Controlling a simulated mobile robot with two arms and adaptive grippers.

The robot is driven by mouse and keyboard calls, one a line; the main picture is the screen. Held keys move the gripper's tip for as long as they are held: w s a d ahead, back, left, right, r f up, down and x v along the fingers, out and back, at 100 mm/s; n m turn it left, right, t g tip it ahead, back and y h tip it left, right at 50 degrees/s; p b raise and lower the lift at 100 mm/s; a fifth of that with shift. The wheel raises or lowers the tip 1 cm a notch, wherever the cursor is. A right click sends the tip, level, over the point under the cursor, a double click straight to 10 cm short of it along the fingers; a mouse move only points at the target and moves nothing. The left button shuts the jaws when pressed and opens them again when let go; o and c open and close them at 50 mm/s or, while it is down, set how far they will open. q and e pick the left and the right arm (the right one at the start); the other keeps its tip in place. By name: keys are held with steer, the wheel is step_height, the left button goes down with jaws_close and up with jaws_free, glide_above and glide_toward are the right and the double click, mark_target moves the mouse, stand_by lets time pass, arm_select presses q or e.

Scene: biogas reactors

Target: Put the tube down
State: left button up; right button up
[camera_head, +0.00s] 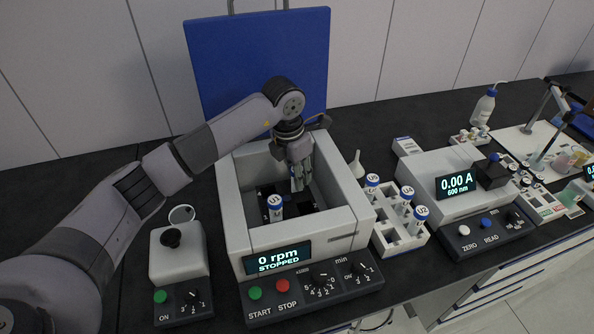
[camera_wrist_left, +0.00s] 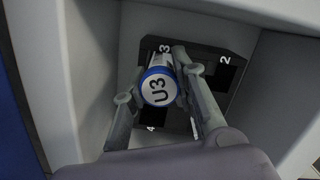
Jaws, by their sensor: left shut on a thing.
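My left gripper (camera_head: 299,178) reaches down into the open centrifuge (camera_head: 361,208) and is shut on tube U3. In the left wrist view, tube U3 (camera_wrist_left: 158,88) has a white cap top with a blue rim, between the two fingers. It is over or in the rotor (camera_wrist_left: 212,62) by the number 3; I cannot tell whether it is seated. The numbers 2 and 4 also show on the rotor. Tube U1 (camera_head: 275,206) stands in the near side of the rotor. My right gripper is not in view.
The blue centrifuge lid (camera_head: 255,65) stands open behind. The display reads 0 rpm, STOPPED. A white rack (camera_head: 400,243) with several capped tubes stands to the right, beside a photometer (camera_head: 440,195). A small mixer (camera_head: 178,260) stands to the left. The centrifuge walls surround the gripper closely.

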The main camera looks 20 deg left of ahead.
arm_select(q)
steer(key=shift+f, duration=0.3)
steer(key=o, duration=1.1)
steer(key=shift+r, duration=0.1)
steer(key=shift+r, duration=0.2)
steer(key=r+b, duration=0.1)
steer(key=r, duration=0.2)
steer(key=s+r+b, duration=0.1)
steer(key=r, duration=0.3)
steer(key=a+r+b, duration=0.1)
steer(key=r, duration=0.2)
steer(key=shift+s+r, duration=0.15)
steer(key=shift+r, duration=0.05)
steer(key=shift+s+r, duration=0.1)
steer(key=shift+r, duration=0.5)
